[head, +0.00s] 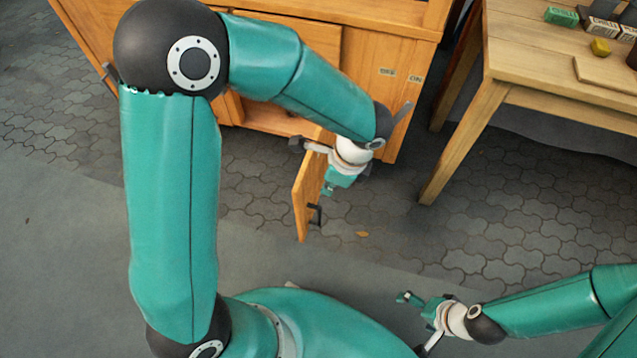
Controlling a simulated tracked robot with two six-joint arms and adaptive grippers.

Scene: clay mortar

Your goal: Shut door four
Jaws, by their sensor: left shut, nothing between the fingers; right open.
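A wooden cabinet (385,110) stands at the back, partly hidden behind my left arm. One of its doors (303,200) stands open, swung out toward me and seen almost edge-on. A dark handle (317,214) is on its right-hand face. I cannot read a number on this door. My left gripper (328,190) is shut and empty, just right of the open door and above the handle in the picture. I cannot tell whether it touches the door. My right gripper (403,298) is open and empty at the lower right, well away from the cabinet.
A wooden table (530,90) stands at the upper right, with a green box (561,16), a yellow lump (600,47) and a board (605,78) on it. Small labels (387,72) are on the cabinet. The paved floor (430,235) between door and table is clear, apart from a leaf.

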